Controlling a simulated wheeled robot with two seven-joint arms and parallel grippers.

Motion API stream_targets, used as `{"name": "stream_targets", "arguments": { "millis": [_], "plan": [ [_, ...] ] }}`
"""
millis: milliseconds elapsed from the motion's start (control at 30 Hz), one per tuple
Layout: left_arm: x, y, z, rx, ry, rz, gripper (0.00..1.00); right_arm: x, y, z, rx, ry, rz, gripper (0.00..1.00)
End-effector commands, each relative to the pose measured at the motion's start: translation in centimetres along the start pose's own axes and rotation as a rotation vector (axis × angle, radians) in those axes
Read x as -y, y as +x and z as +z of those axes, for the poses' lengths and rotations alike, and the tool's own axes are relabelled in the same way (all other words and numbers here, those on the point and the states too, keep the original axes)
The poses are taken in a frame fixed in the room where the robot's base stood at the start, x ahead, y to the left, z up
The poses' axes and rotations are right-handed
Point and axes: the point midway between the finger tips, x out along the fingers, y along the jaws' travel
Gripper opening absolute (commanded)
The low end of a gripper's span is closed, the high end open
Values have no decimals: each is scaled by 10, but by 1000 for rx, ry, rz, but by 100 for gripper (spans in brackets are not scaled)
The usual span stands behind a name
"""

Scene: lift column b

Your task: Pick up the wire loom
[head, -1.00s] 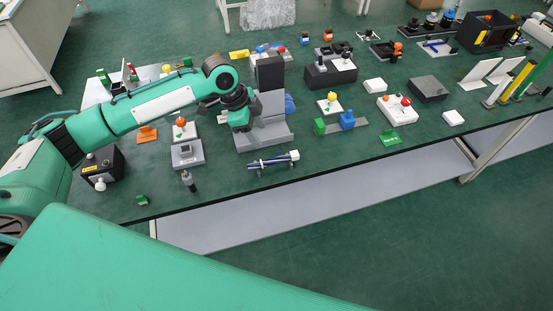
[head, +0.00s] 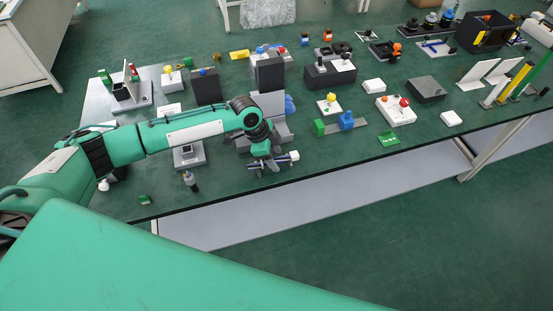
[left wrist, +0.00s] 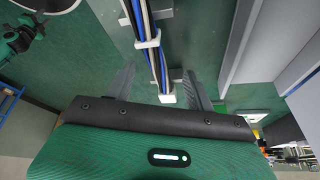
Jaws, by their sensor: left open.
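The wire loom (head: 293,156) is a bundle of blue, white and black wires with white ends, at the table's front edge in the head view. In the left wrist view the wire loom (left wrist: 152,45) runs down from the top edge, with a white band and a white end piece. My left gripper (head: 265,163) is over the loom and hides part of it. In the left wrist view my left gripper (left wrist: 159,75) is open, with one finger on each side of the loom and gaps between. My right gripper is not in view.
A grey stepped block (head: 282,131) stands just behind the loom. A green-and-blue fixture (head: 347,121) is to the right, and a small dark cylinder (head: 190,181) to the left. The table's front edge is close to the loom.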

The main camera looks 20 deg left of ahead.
Motion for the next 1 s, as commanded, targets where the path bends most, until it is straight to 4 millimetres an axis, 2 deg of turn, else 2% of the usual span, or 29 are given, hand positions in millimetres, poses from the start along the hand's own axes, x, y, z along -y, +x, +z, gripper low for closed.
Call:
{"name": "stream_targets", "arguments": {
  "millis": [67, 100, 367, 767, 867, 1000],
  "plan": [
    [0, 0, 0, 0, 0, 0, 54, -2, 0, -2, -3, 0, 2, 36],
    [0, 0, 0, 0, 0, 0, 50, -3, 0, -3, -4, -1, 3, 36],
    [0, 0, 0, 0, 0, 0, 0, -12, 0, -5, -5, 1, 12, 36],
    [0, -4, -2, -1, 1, -1, 0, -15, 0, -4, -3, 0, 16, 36],
    [1, -12, -5, -2, 1, -2, 0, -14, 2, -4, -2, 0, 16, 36],
    [1, -33, -13, -2, 2, -4, 0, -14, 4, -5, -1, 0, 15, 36]
  ]
}}
